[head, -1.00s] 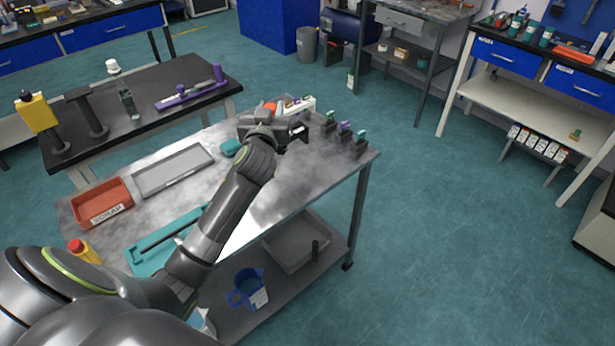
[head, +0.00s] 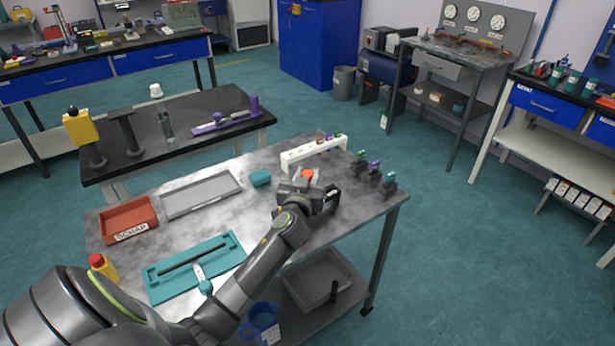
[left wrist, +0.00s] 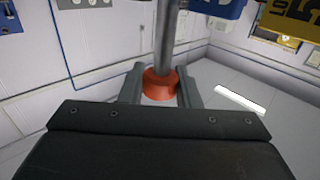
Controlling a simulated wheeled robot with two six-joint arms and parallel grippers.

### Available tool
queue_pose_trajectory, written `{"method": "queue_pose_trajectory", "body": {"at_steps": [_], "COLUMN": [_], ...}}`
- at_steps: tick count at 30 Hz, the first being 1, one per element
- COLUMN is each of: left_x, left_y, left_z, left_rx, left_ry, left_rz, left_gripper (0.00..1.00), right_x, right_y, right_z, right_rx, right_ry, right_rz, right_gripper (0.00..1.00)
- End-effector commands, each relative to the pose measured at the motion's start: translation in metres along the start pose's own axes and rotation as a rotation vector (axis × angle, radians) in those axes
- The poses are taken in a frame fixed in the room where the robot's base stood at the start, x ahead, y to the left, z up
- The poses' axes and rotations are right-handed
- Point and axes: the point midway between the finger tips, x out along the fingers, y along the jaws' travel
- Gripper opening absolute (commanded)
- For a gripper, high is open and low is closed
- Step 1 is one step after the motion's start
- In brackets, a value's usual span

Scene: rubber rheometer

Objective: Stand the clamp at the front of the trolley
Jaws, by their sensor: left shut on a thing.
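My left gripper (head: 322,197) is over the right part of the grey trolley top (head: 225,218). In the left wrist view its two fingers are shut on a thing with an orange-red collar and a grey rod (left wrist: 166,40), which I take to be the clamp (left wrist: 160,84). In the head view an orange part of it (head: 308,174) shows above the gripper. The rest is hidden by the gripper, and I cannot tell whether it touches the trolley. My right gripper is not in view.
A white rack (head: 314,152) stands at the trolley's back edge. Several small dark holders with coloured tops (head: 374,170) line the right edge. A teal block (head: 260,177), grey tray (head: 200,194), red scrap bin (head: 129,219) and teal fixture (head: 195,267) occupy the left and middle.

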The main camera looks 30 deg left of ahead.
Motion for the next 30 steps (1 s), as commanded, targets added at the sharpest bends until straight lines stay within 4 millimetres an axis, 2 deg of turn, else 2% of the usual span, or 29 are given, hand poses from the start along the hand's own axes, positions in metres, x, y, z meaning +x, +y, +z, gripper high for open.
{"method": "queue_pose_trajectory", "body": {"at_steps": [10, 11, 15, 27, 30], "left_x": [0.000, 0.000, 0.000, 0.000, -0.012], "left_y": [0.000, 0.000, 0.000, 0.000, 0.000], "left_z": [0.002, 0.002, 0.002, -0.004, 0.001], "left_rx": [-0.001, -0.001, -0.001, 0.000, -0.003], "left_ry": [0.004, 0.001, 0.000, 0.001, -0.001], "left_rz": [0.001, 0.000, 0.000, 0.000, 0.000], "left_gripper": [0.00, 0.33, 0.51, 0.51, 0.51], "right_x": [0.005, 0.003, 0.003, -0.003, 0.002], "right_y": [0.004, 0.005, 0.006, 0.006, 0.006], "right_z": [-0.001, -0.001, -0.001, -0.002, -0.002], "right_rx": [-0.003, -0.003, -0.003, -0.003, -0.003], "right_ry": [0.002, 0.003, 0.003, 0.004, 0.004], "right_rz": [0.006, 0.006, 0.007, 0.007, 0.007], "right_gripper": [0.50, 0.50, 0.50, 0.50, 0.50]}}
